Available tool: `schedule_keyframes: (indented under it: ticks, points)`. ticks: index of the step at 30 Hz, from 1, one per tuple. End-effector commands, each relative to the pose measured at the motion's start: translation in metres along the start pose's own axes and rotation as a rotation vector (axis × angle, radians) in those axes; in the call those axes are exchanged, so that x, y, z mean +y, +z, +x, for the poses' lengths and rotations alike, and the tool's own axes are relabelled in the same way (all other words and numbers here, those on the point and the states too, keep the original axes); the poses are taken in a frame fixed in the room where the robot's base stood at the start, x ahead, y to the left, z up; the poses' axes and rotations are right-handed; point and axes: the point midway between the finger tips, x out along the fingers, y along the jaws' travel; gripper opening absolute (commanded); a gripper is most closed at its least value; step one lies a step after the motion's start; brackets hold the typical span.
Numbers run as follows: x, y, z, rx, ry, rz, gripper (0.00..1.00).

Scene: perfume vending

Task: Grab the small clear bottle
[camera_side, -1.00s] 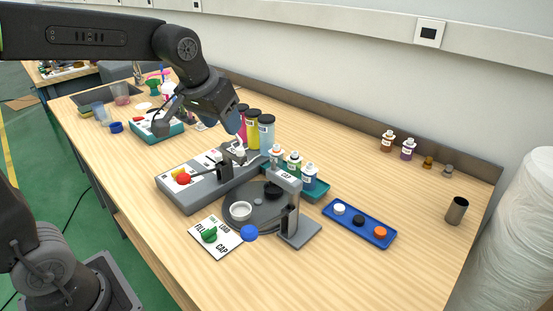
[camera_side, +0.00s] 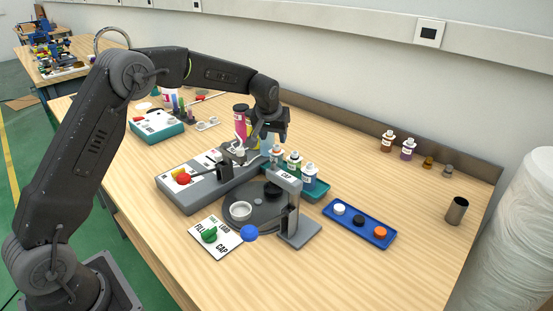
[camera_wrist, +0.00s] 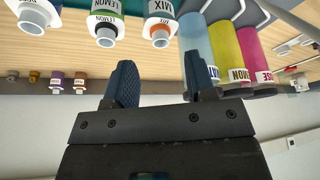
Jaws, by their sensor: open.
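The small clear bottle (camera_side: 447,170) is a tiny greyish bottle at the right end of a row of small bottles, near the back edge of the table. It also shows at the far left of the wrist view (camera_wrist: 12,75), small and hard to make out. My gripper (camera_side: 268,138) is over the middle of the table, just behind the labelled dropper bottles, well to the left of the clear bottle. In the wrist view my gripper (camera_wrist: 160,75) has its two fingers apart with nothing between them.
An amber bottle (camera_side: 428,162), a purple bottle (camera_side: 408,149) and a brown bottle (camera_side: 387,141) stand left of the clear one. Tall coloured bottles (camera_wrist: 226,50) are close to my gripper. A dark metal cup (camera_side: 457,210) stands in front of the row.

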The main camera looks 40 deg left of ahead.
Motion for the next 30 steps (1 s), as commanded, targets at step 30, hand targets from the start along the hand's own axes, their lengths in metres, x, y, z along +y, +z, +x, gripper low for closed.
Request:
schedule_keyframes:
  ticks: [30]
  points:
    - [0.000,0.002,0.091,0.002,0.002,0.000,0.50]
